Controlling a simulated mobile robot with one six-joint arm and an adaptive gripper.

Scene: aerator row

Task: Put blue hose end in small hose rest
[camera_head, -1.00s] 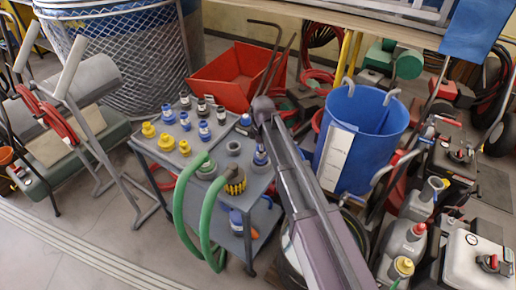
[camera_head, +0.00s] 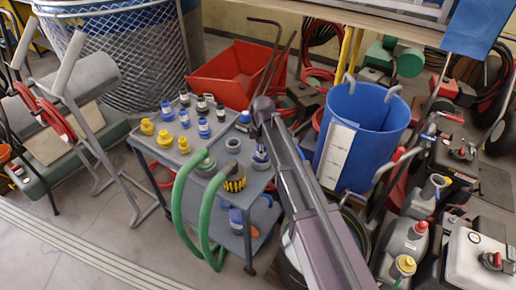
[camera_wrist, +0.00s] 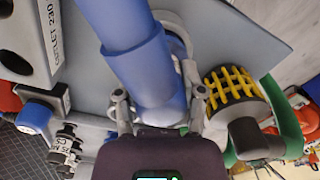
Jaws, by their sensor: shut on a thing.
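My gripper (camera_wrist: 160,104) is shut on the blue hose end (camera_wrist: 150,70), a blue stepped cylinder that lies between both fingers in the wrist view. In the head view my gripper (camera_head: 260,150) is at the right side of the grey cart top, with only a little blue showing under the arm. A pale grey ring-like part (camera_wrist: 179,38) is partly hidden behind the blue cylinder; I cannot tell whether they touch. A short grey cup (camera_head: 233,146) on the cart, left of my gripper, may be a hose rest; I cannot tell which is the small one.
A green hose (camera_head: 180,205) loops off the cart's front; a yellow-and-black banded end (camera_head: 235,180) stands close to my gripper and also shows in the wrist view (camera_wrist: 236,84). Yellow, blue and dark fittings stand on the cart's left. A blue bin (camera_head: 365,115) stands to the right.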

